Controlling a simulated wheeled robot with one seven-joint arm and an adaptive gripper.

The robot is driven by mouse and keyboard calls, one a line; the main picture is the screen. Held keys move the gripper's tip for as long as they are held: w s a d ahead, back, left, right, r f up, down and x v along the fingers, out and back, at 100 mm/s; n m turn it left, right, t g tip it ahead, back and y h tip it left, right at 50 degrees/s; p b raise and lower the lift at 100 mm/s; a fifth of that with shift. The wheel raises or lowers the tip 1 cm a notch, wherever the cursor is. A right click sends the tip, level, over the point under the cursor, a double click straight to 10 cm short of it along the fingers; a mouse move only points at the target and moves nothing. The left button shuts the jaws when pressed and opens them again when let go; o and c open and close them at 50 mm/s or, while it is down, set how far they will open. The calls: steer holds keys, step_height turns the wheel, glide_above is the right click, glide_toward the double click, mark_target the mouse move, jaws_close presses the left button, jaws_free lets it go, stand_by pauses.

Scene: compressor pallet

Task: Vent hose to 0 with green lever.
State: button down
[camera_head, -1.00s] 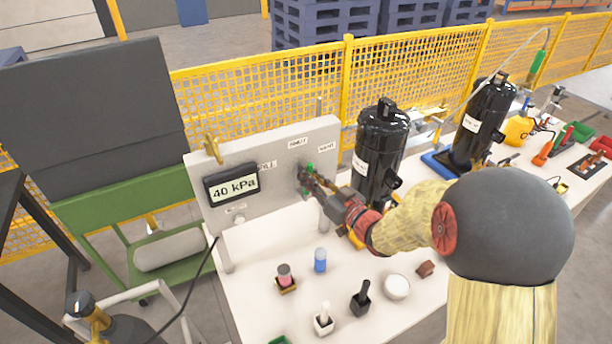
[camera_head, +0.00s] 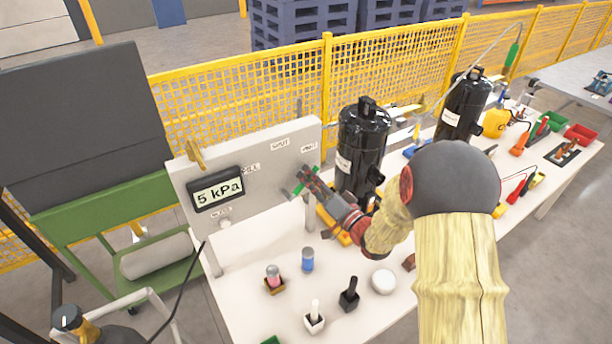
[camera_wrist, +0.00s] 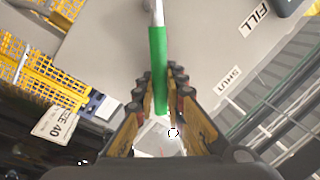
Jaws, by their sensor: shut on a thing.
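The grey panel (camera_head: 262,158) stands upright on the bench, with a display (camera_head: 217,194) that reads 5 kPa. The green lever (camera_head: 300,188) is on the panel's right part, below the labels. In the wrist view the green lever (camera_wrist: 157,68) runs from its pale stem at the top down between my fingers. My gripper (camera_head: 308,180) is shut on the lever; its two fingers (camera_wrist: 160,100) lie on either side of it. The FILL label (camera_wrist: 262,18) and SHUT label (camera_wrist: 227,88) show in the wrist view. My fingers hide part of the lever in the head view.
A black compressor (camera_head: 361,150) stands close to the right of my gripper, and another (camera_head: 463,108) is farther right. A blue-capped bottle (camera_head: 307,261), a pink item (camera_head: 273,275) and a white round dish (camera_head: 383,281) stand on the white bench (camera_head: 250,300) in front.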

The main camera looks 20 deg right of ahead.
steer(key=shift+d+f+m, duration=0.15)
steer(key=shift+f+m, duration=0.05)
steer(key=shift+m, duration=0.1)
steer(key=c, duration=1.9)
jaws_free()
steer(key=shift+o, duration=0.3)
steer(key=v, duration=1.2)
